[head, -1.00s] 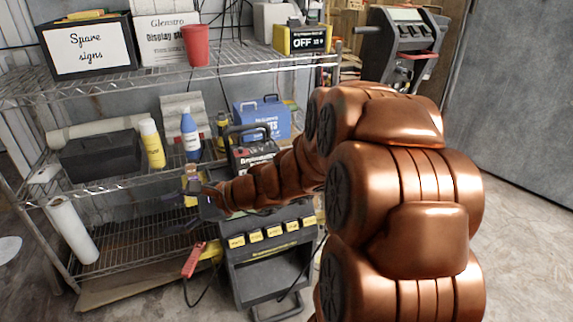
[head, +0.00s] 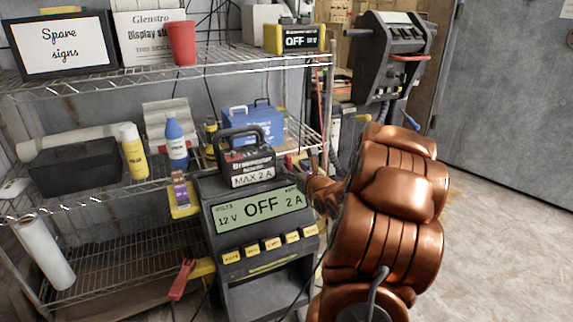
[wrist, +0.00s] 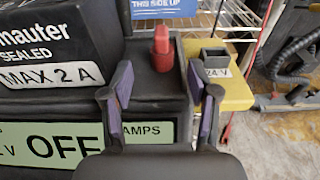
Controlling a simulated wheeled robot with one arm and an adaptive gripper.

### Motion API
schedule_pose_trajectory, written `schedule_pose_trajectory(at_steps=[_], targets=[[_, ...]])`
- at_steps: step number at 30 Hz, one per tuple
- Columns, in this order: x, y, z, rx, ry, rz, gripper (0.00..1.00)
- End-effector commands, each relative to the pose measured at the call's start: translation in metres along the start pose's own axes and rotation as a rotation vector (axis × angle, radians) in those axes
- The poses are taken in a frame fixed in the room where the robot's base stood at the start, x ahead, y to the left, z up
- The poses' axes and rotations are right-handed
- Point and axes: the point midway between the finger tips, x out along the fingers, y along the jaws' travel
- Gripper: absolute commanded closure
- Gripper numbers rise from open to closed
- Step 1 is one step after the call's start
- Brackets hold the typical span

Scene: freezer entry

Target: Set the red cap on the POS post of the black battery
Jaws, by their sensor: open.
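The black battery (head: 246,160) with a carry handle and a MAX 2 A label sits on top of the charger with the OFF display (head: 262,207). The battery fills the upper left of the wrist view (wrist: 55,40). I cannot make out its POS post. The red cap (wrist: 162,52) stands upright on the charger top, right of the battery and apart from it; it also shows small in the head view (head: 289,162). My gripper (wrist: 160,98) is open and empty, its fingers short of the cap and to either side of it. In the head view my arm partly hides the gripper.
A yellow holder (wrist: 235,92) with a square black socket marked 24 V is just right of the cap. Another yellow holder (head: 183,205) is on the charger's left side. A blue box (head: 252,125) stands behind the battery. A red clamp (head: 181,280) hangs at lower left.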

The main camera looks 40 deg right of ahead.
Motion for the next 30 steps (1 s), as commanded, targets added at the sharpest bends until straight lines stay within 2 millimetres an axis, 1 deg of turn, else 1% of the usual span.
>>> schedule_pose_trajectory(at_steps=[5, 12, 15, 19, 25, 30], targets=[[0.015, 0.000, -0.001, -0.004, -0.001, 0.003, 0.40], [0.045, -0.001, 0.000, -0.005, -0.001, 0.007, 0.40], [0.053, 0.001, 0.001, -0.002, 0.000, 0.007, 0.40], [0.057, 0.000, 0.002, -0.001, 0.000, 0.006, 0.40], [0.057, 0.000, 0.002, -0.001, 0.000, 0.006, 0.40], [0.057, 0.000, 0.002, -0.001, 0.000, 0.006, 0.58]])
